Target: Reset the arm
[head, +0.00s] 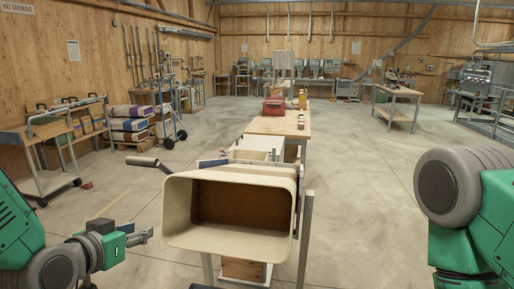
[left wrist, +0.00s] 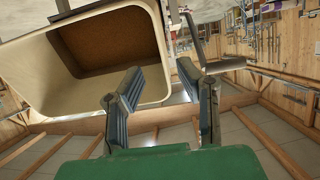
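My left arm comes in from the left in the head view, with its gripper (head: 143,236) low and just left of the mixer's cream hopper (head: 178,242). In the left wrist view the two blue-grey fingers of the gripper (left wrist: 158,72) stand apart with nothing between them. The hopper's rim (left wrist: 75,28) is beyond the fingers in that view.
A long wooden table (head: 272,126) with a red box (head: 273,107) runs back behind the mixer. A cart (head: 47,182) stands at the left and a workbench (head: 399,92) at the back right. The concrete floor right of the mixer is clear.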

